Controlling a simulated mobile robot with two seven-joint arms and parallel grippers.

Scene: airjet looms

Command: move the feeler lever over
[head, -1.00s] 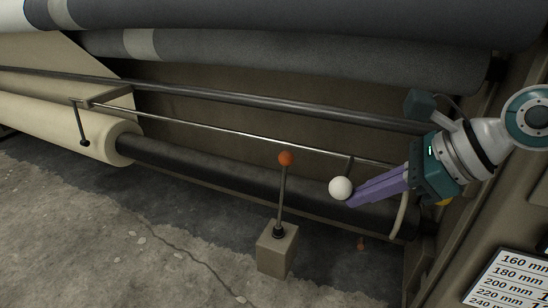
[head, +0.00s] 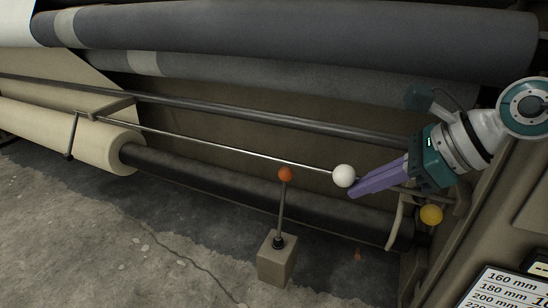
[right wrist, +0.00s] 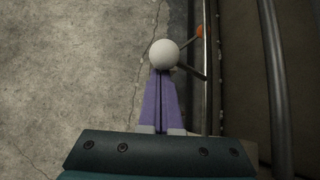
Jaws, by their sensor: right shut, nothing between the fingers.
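The feeler lever shows as a white ball (head: 344,175) on a thin shiny rod (head: 220,145) that runs along the loom front. At the rod's left end a bent feeler arm (head: 73,135) hangs down against the cream cloth roll (head: 95,145). My right gripper (head: 352,192) is shut and empty, with its purple fingertips at the ball's lower right side. In the right wrist view the white ball (right wrist: 164,54) sits right at the closed fingertips (right wrist: 160,74), seemingly touching them. My left gripper is not in view.
An orange-knobbed lever (head: 286,174) stands on a beige box (head: 277,262) in front of the rod. A yellow ball (head: 431,215) is below my right gripper. A size label (head: 505,285) is at the lower right. The concrete floor (head: 90,240) is clear at left.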

